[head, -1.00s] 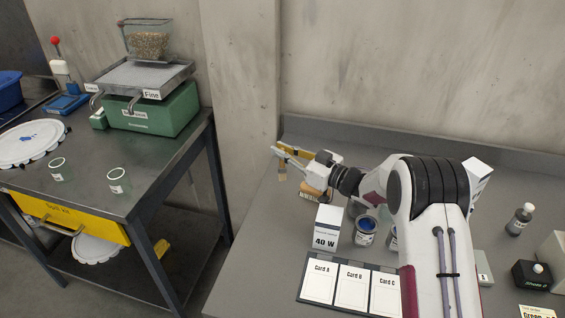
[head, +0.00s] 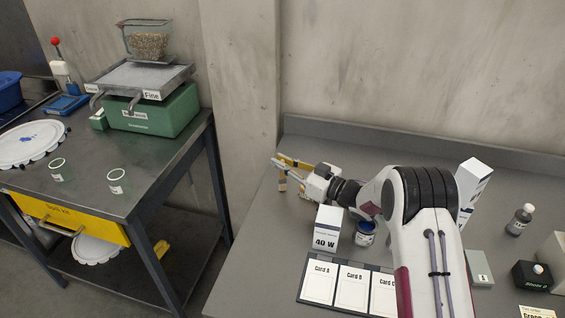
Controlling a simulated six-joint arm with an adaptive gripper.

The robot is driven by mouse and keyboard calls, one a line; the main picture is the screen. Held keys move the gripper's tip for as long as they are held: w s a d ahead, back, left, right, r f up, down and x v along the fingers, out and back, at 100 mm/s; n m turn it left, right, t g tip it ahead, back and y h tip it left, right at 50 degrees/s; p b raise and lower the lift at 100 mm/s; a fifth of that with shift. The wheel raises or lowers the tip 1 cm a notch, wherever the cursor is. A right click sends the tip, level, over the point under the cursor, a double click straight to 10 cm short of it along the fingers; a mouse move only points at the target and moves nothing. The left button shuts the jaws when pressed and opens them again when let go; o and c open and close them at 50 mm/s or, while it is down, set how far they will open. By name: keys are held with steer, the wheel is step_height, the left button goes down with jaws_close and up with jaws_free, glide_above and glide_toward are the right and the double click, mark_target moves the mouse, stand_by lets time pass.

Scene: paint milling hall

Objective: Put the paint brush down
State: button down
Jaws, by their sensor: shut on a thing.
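My gripper (head: 287,171) is at the far left end of the grey bench, close over its surface near the back edge. It is shut on the paint brush (head: 282,185), whose tan bristle end shows small just below the fingers. The rest of the brush is mostly hidden by the fingers. I cannot tell whether the bristles touch the bench. A yellow object (head: 296,163) shows just behind the fingers.
A white "40 W" box (head: 327,229) and an open tin of blue paint (head: 365,233) stand right of the gripper. Labelled cards (head: 318,281) lie in front. A bottle (head: 519,220) stands at the right. Bare bench (head: 262,240) lies left of the box.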

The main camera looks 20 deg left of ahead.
steer(key=shift+f, duration=0.15)
steer(key=c, duration=2.1)
jaws_free()
steer(key=shift+r, duration=0.2)
steer(key=shift+s+d+r, duration=0.2)
steer(key=shift+d+r, duration=0.25)
steer(key=shift+r, duration=0.7)
steer(key=shift+s+d+r, duration=0.2)
steer(key=shift+d+r, duration=0.25)
steer(key=shift+r, duration=0.7)
steer(key=shift+s+d+r, duration=0.2)
steer(key=shift+d+r, duration=0.25)
steer(key=shift+r, duration=0.7)
